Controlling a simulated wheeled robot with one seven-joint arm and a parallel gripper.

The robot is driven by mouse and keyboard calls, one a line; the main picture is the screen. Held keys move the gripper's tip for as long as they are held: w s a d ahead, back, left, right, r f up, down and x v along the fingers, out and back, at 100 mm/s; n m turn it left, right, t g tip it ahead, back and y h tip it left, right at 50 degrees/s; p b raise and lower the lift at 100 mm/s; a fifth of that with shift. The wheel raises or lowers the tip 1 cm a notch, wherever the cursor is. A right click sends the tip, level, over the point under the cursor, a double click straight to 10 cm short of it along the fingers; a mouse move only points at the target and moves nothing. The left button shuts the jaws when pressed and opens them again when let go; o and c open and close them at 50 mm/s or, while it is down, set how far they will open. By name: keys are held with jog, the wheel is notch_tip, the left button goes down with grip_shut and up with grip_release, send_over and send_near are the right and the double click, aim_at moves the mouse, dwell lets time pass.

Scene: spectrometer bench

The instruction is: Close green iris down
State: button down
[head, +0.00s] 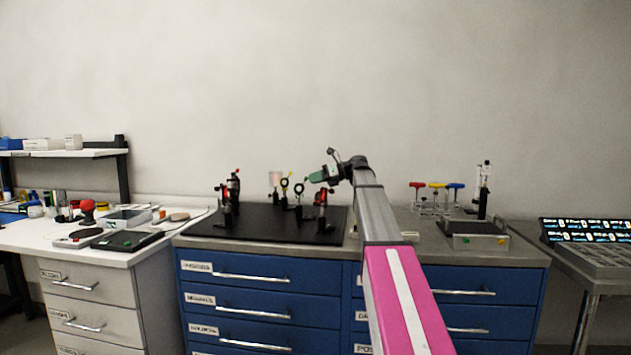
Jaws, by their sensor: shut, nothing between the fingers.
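Two black ring-shaped mounts on posts stand near the middle of the black optical board (210,229). The left ring mount (284,184) has a small coloured tip above it, and the right ring mount (299,189) stands close beside it. They look like irises, but I cannot tell which is the green one. My gripper (309,178) is small in the head view, just right of and slightly above the right ring. It points left and is shut and empty. I cannot tell whether it touches anything.
Black mounts with red parts stand on the board at left (235,187) and right (322,200). Right of my arm are a rack of coloured T-handled tools (434,186) and a stand (483,190). A white bench (25,236) with clutter is at left.

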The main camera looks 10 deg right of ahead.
jog(key=shift+s+a+r+n+h, duration=0.1)
jog(key=shift+a+r+n+h, duration=0.35)
jog(key=shift+h, duration=0.55)
jog(key=s+a+r+n+t+h, duration=0.1)
jog(key=s+a+n+t+h, duration=0.1)
jog(key=a+h, duration=0.4)
jog(key=shift+s+a+r+n+h, duration=0.2)
jog(key=shift+r+n+h, duration=0.4)
jog(key=shift+h, duration=1.7)
jog(key=shift+f, duration=0.2)
jog(key=shift+r, duration=0.2)
jog(key=shift+r, duration=0.6)
